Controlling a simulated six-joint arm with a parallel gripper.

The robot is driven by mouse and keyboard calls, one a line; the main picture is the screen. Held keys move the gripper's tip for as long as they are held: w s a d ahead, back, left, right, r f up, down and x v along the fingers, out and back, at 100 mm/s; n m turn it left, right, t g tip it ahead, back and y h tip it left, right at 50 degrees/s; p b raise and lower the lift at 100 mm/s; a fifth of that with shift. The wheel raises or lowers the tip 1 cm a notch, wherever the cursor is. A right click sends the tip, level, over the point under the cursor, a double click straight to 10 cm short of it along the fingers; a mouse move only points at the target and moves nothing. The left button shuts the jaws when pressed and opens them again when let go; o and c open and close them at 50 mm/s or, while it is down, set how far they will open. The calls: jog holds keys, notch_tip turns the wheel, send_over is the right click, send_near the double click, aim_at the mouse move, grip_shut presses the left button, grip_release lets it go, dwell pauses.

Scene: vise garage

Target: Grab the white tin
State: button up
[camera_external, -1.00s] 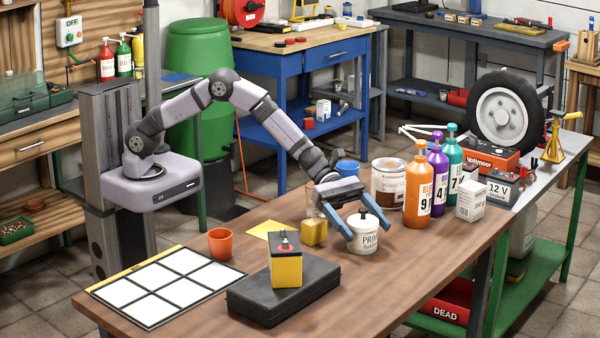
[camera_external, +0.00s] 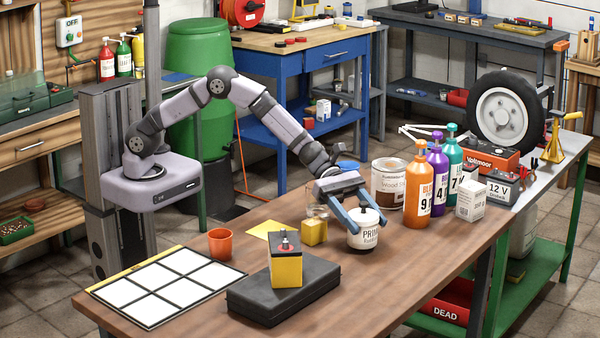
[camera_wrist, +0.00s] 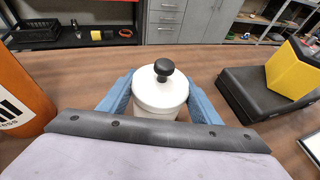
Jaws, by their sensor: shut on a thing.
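The tin's base is hidden in the wrist view. It looks slightly above the wooden bench, but the gap is hard to judge.
A wood stain can (camera_external: 388,187) and orange (camera_external: 418,190), purple (camera_external: 438,180) and teal bottles stand close behind and right of the tin. A clear glass (camera_external: 317,212) and yellow block (camera_external: 314,232) are to its left. A black case (camera_external: 245,302) bears a yellow battery (camera_external: 286,270).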

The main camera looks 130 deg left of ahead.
notch_tip(320, 180, up, 9)
jog(key=shift+f, duration=0.15)
